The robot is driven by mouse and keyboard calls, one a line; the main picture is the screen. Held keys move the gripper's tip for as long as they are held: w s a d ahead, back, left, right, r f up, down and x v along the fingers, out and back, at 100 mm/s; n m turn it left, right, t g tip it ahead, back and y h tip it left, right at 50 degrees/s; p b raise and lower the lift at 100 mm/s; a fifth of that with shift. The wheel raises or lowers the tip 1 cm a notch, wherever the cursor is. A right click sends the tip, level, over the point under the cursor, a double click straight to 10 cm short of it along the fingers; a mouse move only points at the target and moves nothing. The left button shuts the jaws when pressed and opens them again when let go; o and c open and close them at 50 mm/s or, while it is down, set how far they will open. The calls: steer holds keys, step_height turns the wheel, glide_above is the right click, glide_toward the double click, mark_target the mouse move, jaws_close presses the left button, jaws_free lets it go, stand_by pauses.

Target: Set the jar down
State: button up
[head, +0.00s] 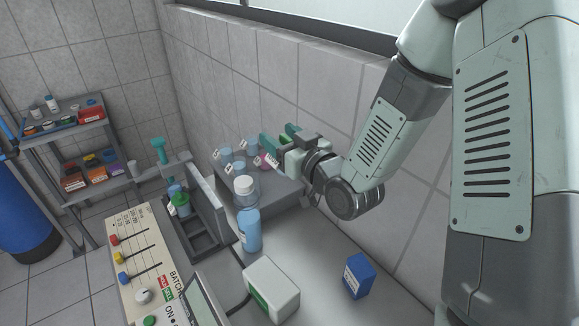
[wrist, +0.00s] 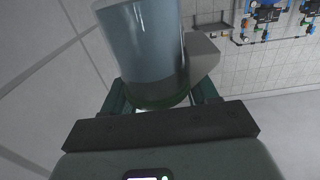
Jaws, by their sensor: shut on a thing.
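The jar (wrist: 148,45) is a clear, blue-grey cylinder with a green end nearest the palm. It fills the upper middle of the wrist view. My gripper (wrist: 160,92) is shut on it, with a finger on each side of the green end. In the head view my gripper (head: 279,142) is at the wall, over the right end of the grey shelf (head: 283,193). There the jar is mostly hidden by the hand, and I cannot tell its gap to the shelf.
Several labelled jars (head: 226,155) and a pink-filled one (head: 263,161) stand on the shelf, left of my gripper. A blue bottle (head: 250,231) with a white-capped container behind it, a white box (head: 271,289) and a blue box (head: 358,275) stand nearer. A black rack (head: 207,240) is left.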

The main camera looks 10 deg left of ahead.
step_height(320, 180, down, 12)
stand_by(0.3)
steer(key=w+a, duration=0.2)
steer(key=w, duration=0.7)
steer(key=w+a, duration=0.3)
steer(key=w, duration=0.6)
steer(key=shift+s+d+f, duration=0.15)
steer(key=shift+f, duration=1.5)
steer(key=shift+s+d+f, duration=0.1)
steer(key=shift+f, duration=1.55)
steer(key=shift+f, duration=0.15)
steer(key=o, duration=1.1)
steer(key=shift+c, duration=0.2)
